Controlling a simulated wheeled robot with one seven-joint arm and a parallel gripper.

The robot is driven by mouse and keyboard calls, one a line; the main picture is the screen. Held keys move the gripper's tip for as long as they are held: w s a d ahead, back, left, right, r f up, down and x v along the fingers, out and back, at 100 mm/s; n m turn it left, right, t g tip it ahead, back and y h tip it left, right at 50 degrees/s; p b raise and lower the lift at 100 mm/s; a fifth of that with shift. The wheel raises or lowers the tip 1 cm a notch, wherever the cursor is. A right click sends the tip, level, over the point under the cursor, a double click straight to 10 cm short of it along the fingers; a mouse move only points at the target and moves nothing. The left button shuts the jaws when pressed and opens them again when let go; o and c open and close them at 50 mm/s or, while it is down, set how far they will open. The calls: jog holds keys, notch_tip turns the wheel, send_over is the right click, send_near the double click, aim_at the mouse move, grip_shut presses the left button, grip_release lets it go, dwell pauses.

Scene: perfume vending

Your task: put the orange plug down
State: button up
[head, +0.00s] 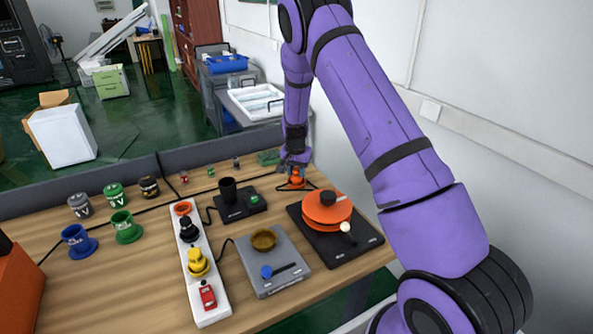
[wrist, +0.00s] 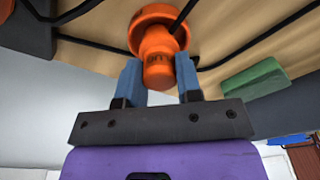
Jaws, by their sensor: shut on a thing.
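The orange plug (head: 296,179) is at the far right of the wooden table, behind the black device with the round orange top. My gripper (head: 294,166) is above it, with its fingers around its body. In the wrist view, the plug (wrist: 155,35) sits between my two blue fingertips (wrist: 158,72), its wide end toward the tabletop. A black cable crosses by that wide end. I cannot tell whether the plug touches the table. The white power strip (head: 206,290) has an orange ring at its far end, then a black plug, a yellow plug and a red switch.
The black device with an orange top (head: 327,210) stands just in front of my gripper. A grey device (head: 285,250) and a small black device (head: 238,212) are nearby. A green block (wrist: 255,81) lies near the table edge. Several coloured cups and jars stand at left.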

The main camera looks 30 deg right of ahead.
jog(key=o, duration=0.9)
jog(key=shift+o, duration=0.2)
notch_tip(320, 180, up, 12)
jog(key=s+a, duration=0.1)
notch_tip(320, 180, up, 12)
jog(key=n+t, duration=0.1)
jog(key=n, duration=0.1)
send_over(295, 172)
jog(key=s+a, duration=0.3)
jog(key=s, duration=0.4)
jog(key=s+a+r+n+t+y, duration=0.1)
jog(key=s+a+r+n+y, duration=0.15)
jog(key=s+r, duration=0.85)
jog(key=s+a+r+n+t, duration=0.1)
jog(key=s+a+r+n, duration=0.1)
jog(key=s, duration=1)
jog(key=s+a+r+n+t+h, duration=0.1)
jog(key=s+a+r+n, duration=0.1)
jog(key=s, duration=1)
jog(key=shift+s, duration=0.15)
jog(key=shift+n+h, duration=0.25)
